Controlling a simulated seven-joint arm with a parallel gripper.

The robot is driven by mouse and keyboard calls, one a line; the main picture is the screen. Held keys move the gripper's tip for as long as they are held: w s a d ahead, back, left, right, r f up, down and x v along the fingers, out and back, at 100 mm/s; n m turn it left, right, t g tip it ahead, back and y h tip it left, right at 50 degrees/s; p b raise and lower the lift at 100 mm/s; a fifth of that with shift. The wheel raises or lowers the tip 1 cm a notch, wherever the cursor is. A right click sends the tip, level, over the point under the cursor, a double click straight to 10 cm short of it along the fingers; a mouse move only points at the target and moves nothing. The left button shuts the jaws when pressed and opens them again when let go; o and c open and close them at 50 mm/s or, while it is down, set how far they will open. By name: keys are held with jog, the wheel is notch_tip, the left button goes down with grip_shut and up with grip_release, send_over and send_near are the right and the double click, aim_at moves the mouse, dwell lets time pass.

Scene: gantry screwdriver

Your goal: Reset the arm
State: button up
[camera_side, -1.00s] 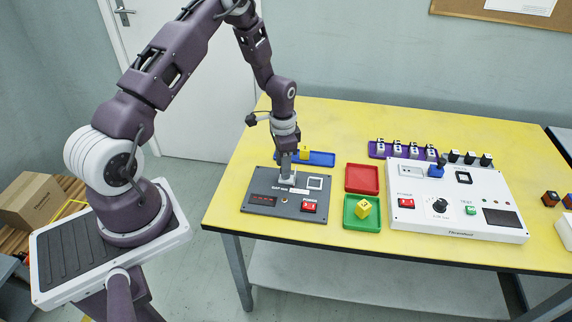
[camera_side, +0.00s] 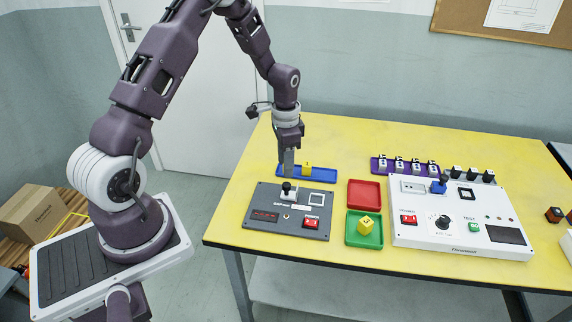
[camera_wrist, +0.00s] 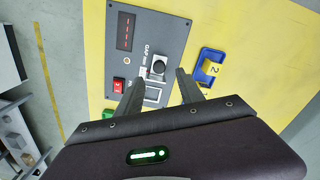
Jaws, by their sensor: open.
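My gripper (camera_side: 288,172) hangs fingers down just above a dark grey control panel (camera_side: 262,196) on the yellow table. It is open and empty. Below the fingertips stands a small joystick with a black knob (camera_side: 288,187) on a pale base. In the wrist view the two fingers (camera_wrist: 160,78) are spread apart, with the round black knob (camera_wrist: 158,67) showing between their tips. The knob appears clear of both fingers. The panel also has a red display, a red switch (camera_side: 311,224) and a white-outlined square.
A blue tray (camera_side: 325,174) with a yellow cube lies behind the panel. A red tray (camera_side: 364,194) is empty; a green tray (camera_side: 350,238) holds a yellow cube (camera_side: 366,225). A white control panel (camera_side: 460,241) and a purple rack (camera_side: 376,163) stand right. Yellow table is bare at front.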

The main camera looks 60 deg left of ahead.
jog(key=s+d+r+n+t, duration=0.1)
jog(key=s+d+r, duration=0.2)
jog(key=r, duration=0.4)
jog(key=s+d+r+t+y, duration=0.1)
jog(key=s+d+r, duration=0.15)
jog(key=r, duration=0.55)
jog(key=s+d+r+n+t, duration=0.1)
jog(key=s+d+r, duration=0.25)
jog(key=r, duration=0.35)
jog(key=s+d+r+n+t, duration=0.1)
jog(key=s+d+r, duration=0.1)
jog(key=s, duration=0.5)
jog(key=s+d+r+t+h, duration=0.1)
jog(key=s+d+r, duration=0.2)
jog(key=s, duration=0.4)
jog(key=shift+s+d+n+t, duration=0.3)
jog(key=shift+s+d+n, duration=0.1)
jog(key=shift+d, duration=0.35)
